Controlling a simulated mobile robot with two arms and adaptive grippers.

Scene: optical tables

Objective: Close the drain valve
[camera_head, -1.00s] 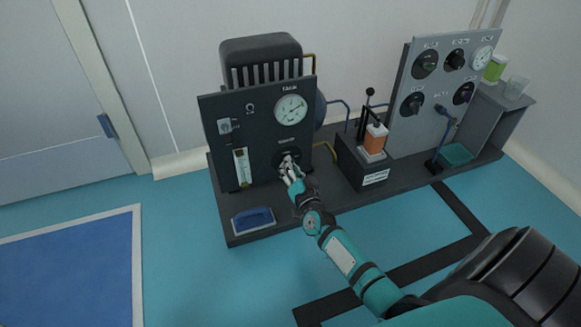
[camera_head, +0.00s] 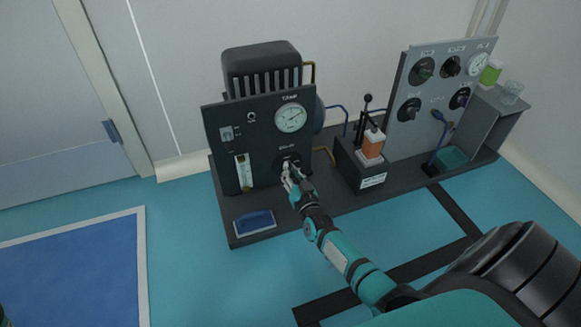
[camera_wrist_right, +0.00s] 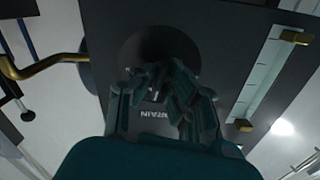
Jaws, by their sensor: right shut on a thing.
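The drain valve is a round black knob (camera_head: 289,156) low on the right side of the dark upright panel (camera_head: 222,150). My right gripper (camera_head: 289,172) reaches up to it from the front and is shut on it. In the right wrist view the dark fingers (camera_wrist_right: 168,88) close over the middle of the round black disc (camera_wrist_right: 152,45) and hide most of the grip part. A white label (camera_wrist_right: 153,115), upside down and partly hidden, looks to read DRAIN.
A gauge (camera_head: 290,118) sits above the knob and a flow tube (camera_head: 245,172) to its left. A blue tray (camera_head: 254,222) lies on the base below. A lever pump box (camera_head: 358,168) stands close on the right, before a grey knob panel (camera_head: 432,110).

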